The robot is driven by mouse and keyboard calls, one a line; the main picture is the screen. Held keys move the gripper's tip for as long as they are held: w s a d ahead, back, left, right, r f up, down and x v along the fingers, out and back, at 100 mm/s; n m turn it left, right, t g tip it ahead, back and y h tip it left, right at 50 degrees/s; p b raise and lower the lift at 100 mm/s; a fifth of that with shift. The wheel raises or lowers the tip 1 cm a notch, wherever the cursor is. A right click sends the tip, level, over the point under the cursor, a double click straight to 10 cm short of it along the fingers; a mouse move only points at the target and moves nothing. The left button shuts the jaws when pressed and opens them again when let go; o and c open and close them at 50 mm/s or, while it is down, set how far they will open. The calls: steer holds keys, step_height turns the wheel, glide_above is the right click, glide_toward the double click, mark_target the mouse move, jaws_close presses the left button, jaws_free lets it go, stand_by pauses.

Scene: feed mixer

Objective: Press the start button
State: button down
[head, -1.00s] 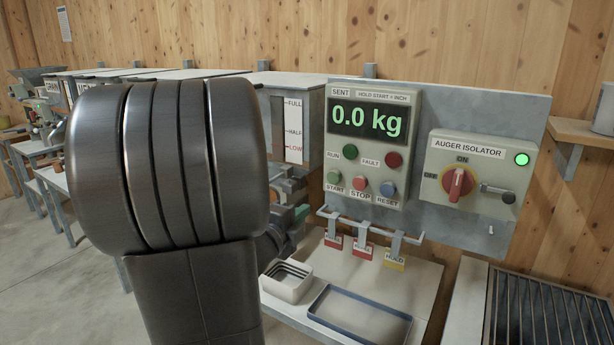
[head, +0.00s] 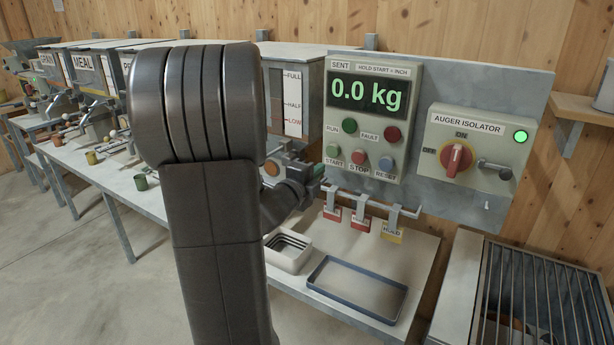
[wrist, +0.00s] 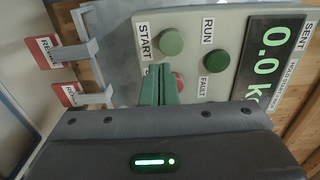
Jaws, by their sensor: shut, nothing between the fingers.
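The green start button (head: 332,151) is on the lower left of the grey control box, above its START label. It also shows in the wrist view (wrist: 171,42), uncovered, just beyond my fingertips. My gripper (head: 320,169) is shut and empty, its green fingers together close to the START label. In the wrist view the fingers (wrist: 159,68) point toward the panel, beside the start button and partly over the red stop button (wrist: 179,82). I cannot tell whether the fingertips touch the panel. The display (head: 368,96) reads 0.0 kg.
The green RUN lamp (head: 349,125), red FAULT lamp (head: 392,134) and blue reset button (head: 386,163) are close by. Tags hang from a rail (head: 372,202) below. The auger isolator (head: 457,158) is at right. A blue-rimmed tray (head: 313,285) lies on the bench.

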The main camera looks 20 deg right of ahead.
mark_target(333, 158)
steer(key=p+x, duration=0.1)
steer(key=x, duration=0.4)
steer(key=shift+w+d, duration=0.3)
